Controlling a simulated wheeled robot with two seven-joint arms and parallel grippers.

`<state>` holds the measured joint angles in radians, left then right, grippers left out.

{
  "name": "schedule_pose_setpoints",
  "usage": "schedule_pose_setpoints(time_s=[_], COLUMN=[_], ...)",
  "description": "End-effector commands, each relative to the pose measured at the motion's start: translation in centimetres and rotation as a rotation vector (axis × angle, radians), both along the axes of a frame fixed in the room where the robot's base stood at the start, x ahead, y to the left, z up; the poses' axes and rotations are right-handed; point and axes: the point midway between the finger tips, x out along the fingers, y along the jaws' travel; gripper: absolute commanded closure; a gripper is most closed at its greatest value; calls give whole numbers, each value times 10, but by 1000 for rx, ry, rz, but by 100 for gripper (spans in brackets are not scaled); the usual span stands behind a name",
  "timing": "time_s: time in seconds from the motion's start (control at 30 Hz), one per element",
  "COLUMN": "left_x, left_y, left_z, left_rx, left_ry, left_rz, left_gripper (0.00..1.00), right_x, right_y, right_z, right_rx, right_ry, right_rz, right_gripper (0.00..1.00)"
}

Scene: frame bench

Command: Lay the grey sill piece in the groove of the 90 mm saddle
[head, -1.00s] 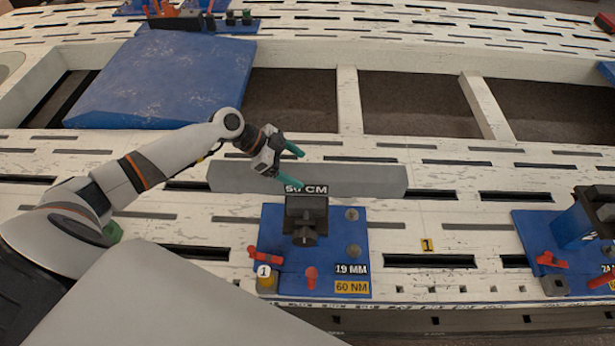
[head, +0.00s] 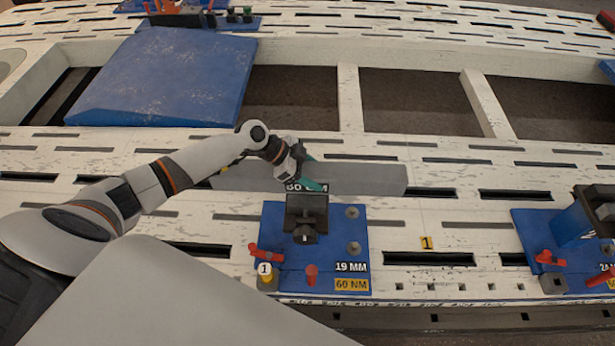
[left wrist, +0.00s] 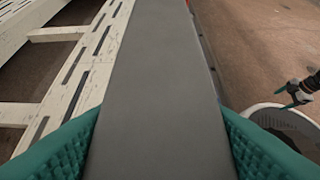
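The long grey sill piece (head: 370,180) lies on the white slotted bench, behind the blue fixture plate. I cannot read a 90 mm mark or make out a groove. My right gripper (left wrist: 289,95) shows small in the left wrist view, fingers apart and empty.
The blue plate (head: 335,240) carries bolts, a red lever (head: 265,254), a red peg and a yellow cylinder (head: 266,277). Another blue fixture (head: 530,240) stands at the right. Bench surface between them is clear. Large openings lie behind the bar.

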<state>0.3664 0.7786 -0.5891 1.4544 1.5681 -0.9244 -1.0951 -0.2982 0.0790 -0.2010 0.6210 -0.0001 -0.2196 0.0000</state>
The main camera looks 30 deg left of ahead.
Motion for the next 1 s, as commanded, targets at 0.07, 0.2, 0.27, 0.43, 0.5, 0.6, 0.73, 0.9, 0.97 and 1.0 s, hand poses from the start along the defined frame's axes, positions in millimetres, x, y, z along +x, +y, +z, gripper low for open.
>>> schedule_pose_setpoints(time_s=[0.07, 0.2, 0.27, 0.43, 0.5, 0.6, 0.73, 0.9, 0.97, 1.0], left_x=[0, -1, -1, 2, 2, 2, 2, 3, 3, 3], left_y=[0, 0, 0, -1, -1, -1, -1, 0, 0, 0], left_z=[0, 0, 0, 5, 5, 6, 15, 41, 51, 58], left_rx=[0, 0, 0, -5, -5, -5, -5, -5, -4, -4], left_ry=[1, 2, 2, -7, -7, -8, -10, -15, -15, -15], left_rz=[-1, -1, -1, 0, 0, -1, -1, -1, -1, -2], left_gripper=[68, 91, 100, 100, 100, 100, 100, 100, 100, 100], right_x=[-1, -1, -2, -3, -3, -3, -3, -3, -3, -3], right_y=[0, 0, 0, 0, 0, 0, 0, 0, 0, 0], right_z=[0, 0, 0, 0, 0, 0, 1, 1, 2, 2], right_rx=[0, 1, 0, -1, -1, -1, -1, -1, -1, -1], right_ry=[1, 2, 3, 4, 4, 4, 5, 5, 5, 5], right_rz=[0, -1, -1, -1, -1, -2, -2, -2, -2, -2], right_gripper=[20, 20, 20, 20, 20, 20, 20, 20, 20, 20])
